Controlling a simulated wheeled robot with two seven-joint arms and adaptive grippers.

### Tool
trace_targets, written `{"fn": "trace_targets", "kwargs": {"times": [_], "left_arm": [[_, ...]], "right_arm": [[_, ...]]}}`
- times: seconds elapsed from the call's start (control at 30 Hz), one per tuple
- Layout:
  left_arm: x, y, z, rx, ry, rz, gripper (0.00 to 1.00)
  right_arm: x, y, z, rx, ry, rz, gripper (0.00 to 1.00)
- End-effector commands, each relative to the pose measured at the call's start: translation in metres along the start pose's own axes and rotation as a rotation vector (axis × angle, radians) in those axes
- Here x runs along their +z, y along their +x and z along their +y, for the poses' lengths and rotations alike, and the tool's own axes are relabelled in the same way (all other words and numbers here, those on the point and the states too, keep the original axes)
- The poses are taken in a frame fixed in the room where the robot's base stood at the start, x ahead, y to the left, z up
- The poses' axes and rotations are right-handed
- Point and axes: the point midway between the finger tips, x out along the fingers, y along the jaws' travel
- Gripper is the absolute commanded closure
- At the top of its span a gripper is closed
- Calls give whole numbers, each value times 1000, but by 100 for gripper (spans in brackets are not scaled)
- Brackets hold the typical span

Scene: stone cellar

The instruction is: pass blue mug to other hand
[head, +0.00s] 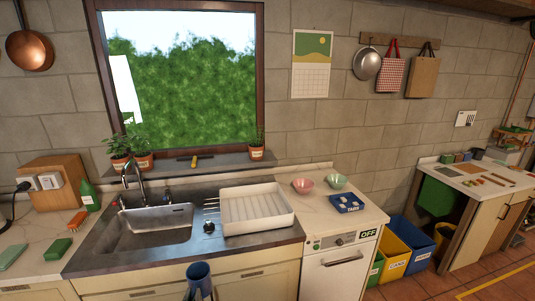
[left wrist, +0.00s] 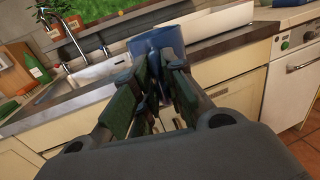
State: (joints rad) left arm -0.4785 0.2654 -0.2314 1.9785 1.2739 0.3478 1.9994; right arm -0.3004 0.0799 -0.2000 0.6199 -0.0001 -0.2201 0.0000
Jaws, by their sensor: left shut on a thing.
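The blue mug (head: 199,276) is at the bottom of the head view, in front of the cabinet below the sink counter. My left gripper (head: 194,293) is just below it, mostly cut off by the picture's lower edge. In the left wrist view the mug (left wrist: 158,42) is at the far end of the fingers of my left gripper (left wrist: 150,75), which are shut on it. Which part of the mug they grip is hard to see. My right gripper is in neither view.
A steel sink (head: 155,228) and a white dish rack (head: 256,208) are on the counter behind the mug. A pink bowl (head: 302,185), a green bowl (head: 336,181) and a blue tray (head: 347,203) stand on the right counter. Coloured bins (head: 395,256) stand on the floor.

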Motion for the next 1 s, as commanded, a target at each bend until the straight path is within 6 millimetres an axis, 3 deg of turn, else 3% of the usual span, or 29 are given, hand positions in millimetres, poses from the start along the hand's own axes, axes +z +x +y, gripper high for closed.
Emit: {"fn": "trace_targets", "kwargs": {"times": [0.03,1.0], "left_arm": [[-1,-5,-8,-3,-1,-1,100],[-8,-4,-6,-1,0,-2,100]], "right_arm": [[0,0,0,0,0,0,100],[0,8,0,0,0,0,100]]}}
